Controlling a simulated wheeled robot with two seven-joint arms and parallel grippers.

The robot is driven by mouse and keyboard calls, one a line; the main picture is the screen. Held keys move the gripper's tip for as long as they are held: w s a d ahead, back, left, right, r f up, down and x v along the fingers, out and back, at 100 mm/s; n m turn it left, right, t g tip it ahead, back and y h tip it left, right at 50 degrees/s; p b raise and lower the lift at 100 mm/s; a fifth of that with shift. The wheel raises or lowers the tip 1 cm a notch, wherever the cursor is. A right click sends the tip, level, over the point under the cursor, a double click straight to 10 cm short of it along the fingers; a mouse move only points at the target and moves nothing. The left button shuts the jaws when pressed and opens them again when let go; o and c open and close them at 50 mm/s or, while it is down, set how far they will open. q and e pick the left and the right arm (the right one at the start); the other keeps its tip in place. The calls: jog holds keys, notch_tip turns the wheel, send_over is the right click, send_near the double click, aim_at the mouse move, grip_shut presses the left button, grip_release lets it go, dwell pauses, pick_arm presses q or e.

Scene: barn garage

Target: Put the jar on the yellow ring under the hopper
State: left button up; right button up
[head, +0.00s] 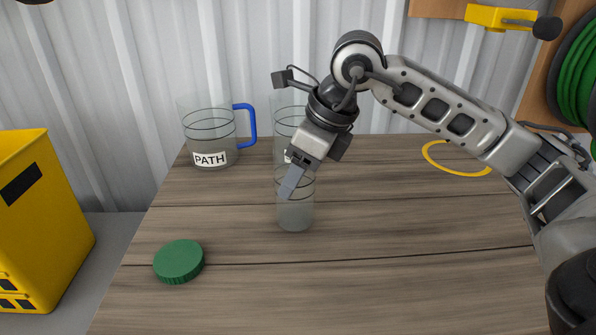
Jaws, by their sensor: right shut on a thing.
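The clear jar (295,214) is upright near the middle of the wooden table, with dark lines around it. My right gripper (292,186) comes down over it from above and is shut on its upper part, hiding some of its rim. I cannot tell whether the jar's base touches the table. The yellow ring (436,161) lies flat at the back right of the table, partly behind my right forearm, with nothing seen on it. I cannot make out a hopper. My left gripper is not in view.
A clear jug labelled PATH (209,130) with a blue handle stands at the back left. Another clear labelled vessel (285,122) stands behind my right gripper. A green lid (179,261) lies front left. A yellow bin (40,215) is left of the table.

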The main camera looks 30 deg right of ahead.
jog(key=shift+f, duration=0.1)
jog(key=o, duration=1)
